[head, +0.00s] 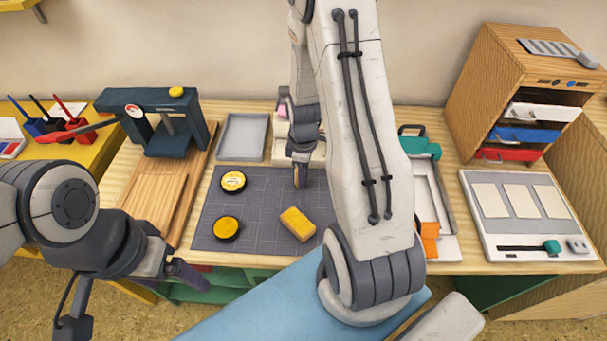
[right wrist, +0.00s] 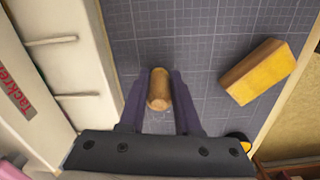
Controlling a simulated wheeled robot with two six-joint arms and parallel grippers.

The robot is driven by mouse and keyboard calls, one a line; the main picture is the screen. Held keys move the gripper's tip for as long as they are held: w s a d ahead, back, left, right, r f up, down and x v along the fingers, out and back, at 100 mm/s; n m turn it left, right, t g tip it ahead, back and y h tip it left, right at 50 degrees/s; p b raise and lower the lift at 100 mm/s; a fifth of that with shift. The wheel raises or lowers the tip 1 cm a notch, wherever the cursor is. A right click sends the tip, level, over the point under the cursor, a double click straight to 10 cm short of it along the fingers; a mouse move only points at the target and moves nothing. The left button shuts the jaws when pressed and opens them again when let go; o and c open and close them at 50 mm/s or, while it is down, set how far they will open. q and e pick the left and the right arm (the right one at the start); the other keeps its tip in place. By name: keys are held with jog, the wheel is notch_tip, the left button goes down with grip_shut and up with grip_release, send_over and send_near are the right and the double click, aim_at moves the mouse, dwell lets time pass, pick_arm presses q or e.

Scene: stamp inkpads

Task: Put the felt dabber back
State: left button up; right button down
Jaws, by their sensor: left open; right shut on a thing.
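My right gripper (head: 299,176) is low over the grey gridded mat (head: 262,232), in front of a cream rack (head: 318,157). In the right wrist view, its fingers (right wrist: 159,82) are shut on a short wooden cylinder (right wrist: 159,92), which looks like the felt dabber's handle. The dabber's felt end is hidden, and I cannot tell whether it touches the mat. The rack (right wrist: 62,62) also shows in the right wrist view, left of the gripper, with slots and a red label. My left gripper (head: 180,268) is open and empty near the table's front edge.
A yellow-topped block (head: 298,223) lies on the mat, right of the right gripper in the wrist view. A dark press (head: 165,122), grey tray (head: 243,137) and wooden drawer cabinet (head: 510,85) stand around.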

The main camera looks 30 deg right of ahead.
jog(key=shift+f, duration=0.1)
jog(key=c, duration=0.6)
grip_release()
jog(key=shift+r, duration=0.35)
notch_tip(320, 180, up, 12)
jog(key=shift+f+p, duration=0.2)
jog(key=shift+p, duration=0.1)
jog(key=s+a+r, duration=0.2)
jog(key=a, duration=0.5)
jog(key=s+a+r, duration=0.1)
jog(key=a+r, duration=0.2)
jog(key=a, duration=0.4)
jog(key=s+a+r+m+y, duration=0.1)
jog(key=s+a+r, duration=0.2)
jog(key=s+a, duration=0.8)
jog(key=s, duration=0.3)
jog(key=shift+s+r+m, duration=0.15)
jog(key=shift+s+m, duration=0.15)
jog(key=shift+s, duration=0.05)
